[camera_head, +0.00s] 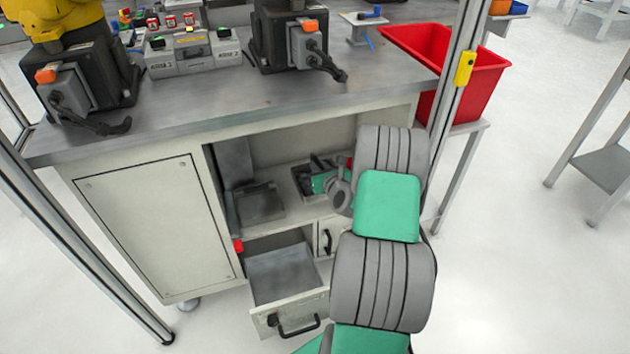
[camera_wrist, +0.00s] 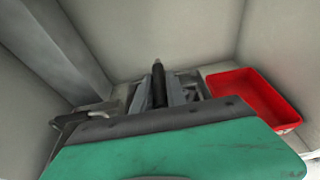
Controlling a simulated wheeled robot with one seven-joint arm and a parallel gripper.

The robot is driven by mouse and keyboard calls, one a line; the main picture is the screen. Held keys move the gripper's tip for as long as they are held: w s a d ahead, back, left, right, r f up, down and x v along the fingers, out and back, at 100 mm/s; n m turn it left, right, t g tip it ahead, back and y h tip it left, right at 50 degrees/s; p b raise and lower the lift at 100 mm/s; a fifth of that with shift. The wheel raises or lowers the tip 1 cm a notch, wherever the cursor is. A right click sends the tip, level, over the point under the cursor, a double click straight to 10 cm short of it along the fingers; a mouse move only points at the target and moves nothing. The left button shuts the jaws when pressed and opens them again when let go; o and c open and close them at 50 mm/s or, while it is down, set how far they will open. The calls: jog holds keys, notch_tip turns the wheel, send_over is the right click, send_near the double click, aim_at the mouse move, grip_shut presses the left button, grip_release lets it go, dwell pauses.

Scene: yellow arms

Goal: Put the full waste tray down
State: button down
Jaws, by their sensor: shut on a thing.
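My arm reaches into the open shelf bay of the workbench cabinet. My gripper (camera_head: 322,182) is at the bay's right side, and in the wrist view its fingers (camera_wrist: 165,92) are close together. It appears shut on the waste tray (camera_head: 301,188), a small grey tray mostly hidden by the gripper. Parts of its grey edge show behind the green gripper body in the wrist view (camera_wrist: 122,92). Its contents are too small to make out. The tray is at about the height of the shelf (camera_head: 290,215); I cannot tell whether it touches it.
A dark grey flat tray (camera_head: 260,204) sits on the shelf at left. An open, empty-looking drawer (camera_head: 283,275) juts out below. A small red tray (camera_wrist: 258,95) lies right of my gripper. Bay walls are close on both sides. A large red bin (camera_head: 465,85) stands right of the bench.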

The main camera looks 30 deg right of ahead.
jog(key=w+f, duration=0.1)
jog(key=w+f+b, duration=0.1)
jog(key=shift+w+d+f, duration=0.2)
jog(key=shift+d+f, duration=0.1)
jog(key=shift+d, duration=0.05)
jog(key=f+b, duration=0.1)
jog(key=f, duration=0.1)
jog(key=f+b, duration=0.1)
jog(key=shift+w+f, duration=0.2)
jog(key=shift+f, duration=0.15)
jog(key=shift+r, duration=0.2)
jog(key=c, duration=1.8)
grip_release()
jog(key=shift+f, duration=0.3)
jog(key=o, duration=0.5)
jog(key=shift+c, duration=0.2)
jog(key=shift+r, duration=0.1)
